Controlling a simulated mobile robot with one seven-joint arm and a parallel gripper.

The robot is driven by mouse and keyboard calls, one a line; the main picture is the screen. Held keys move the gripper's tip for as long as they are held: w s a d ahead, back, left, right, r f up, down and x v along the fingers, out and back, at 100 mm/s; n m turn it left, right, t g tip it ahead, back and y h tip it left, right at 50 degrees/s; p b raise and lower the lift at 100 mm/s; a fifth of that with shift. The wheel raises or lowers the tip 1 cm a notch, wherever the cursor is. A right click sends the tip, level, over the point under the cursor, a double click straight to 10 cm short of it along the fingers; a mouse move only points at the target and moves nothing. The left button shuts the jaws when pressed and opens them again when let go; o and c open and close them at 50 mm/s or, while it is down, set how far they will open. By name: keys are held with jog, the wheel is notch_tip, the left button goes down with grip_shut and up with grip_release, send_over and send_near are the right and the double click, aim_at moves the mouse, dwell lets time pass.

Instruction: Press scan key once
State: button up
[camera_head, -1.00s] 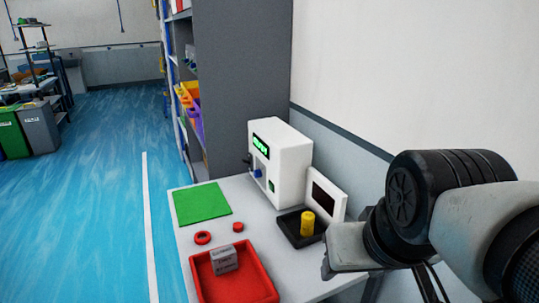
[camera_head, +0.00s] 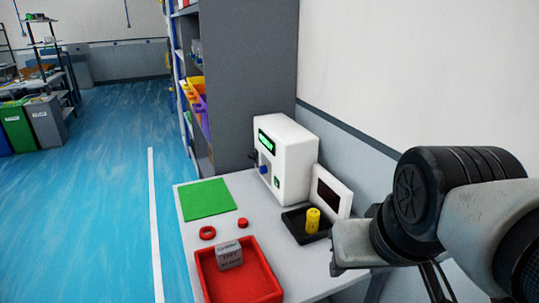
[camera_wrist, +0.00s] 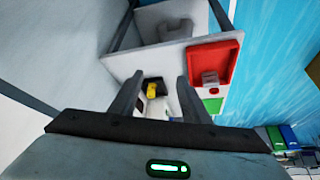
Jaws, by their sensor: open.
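A white box-shaped machine (camera_head: 289,160) stands at the back of the white table. Its front has a lit green display (camera_head: 266,141), a blue knob (camera_head: 264,170) and a small green key (camera_head: 277,182). I cannot read whether this green key is the scan key. A white panel with a dark screen (camera_head: 329,194) leans beside the machine, behind a black tray (camera_head: 295,230) holding a yellow cylinder (camera_head: 313,221). My gripper (camera_wrist: 160,80) is open and empty, its fingers pointing toward the table from above. In the wrist view the fingers hide part of the machine.
A red bin (camera_head: 204,278) with a grey labelled box (camera_head: 229,256) sits at the table's front. A red ring (camera_head: 207,233), a small red piece (camera_head: 243,223) and a green mat (camera_head: 208,199) lie nearby. A grey shelf (camera_head: 250,80) and wall stand behind the table.

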grip_shut()
dwell(1.4)
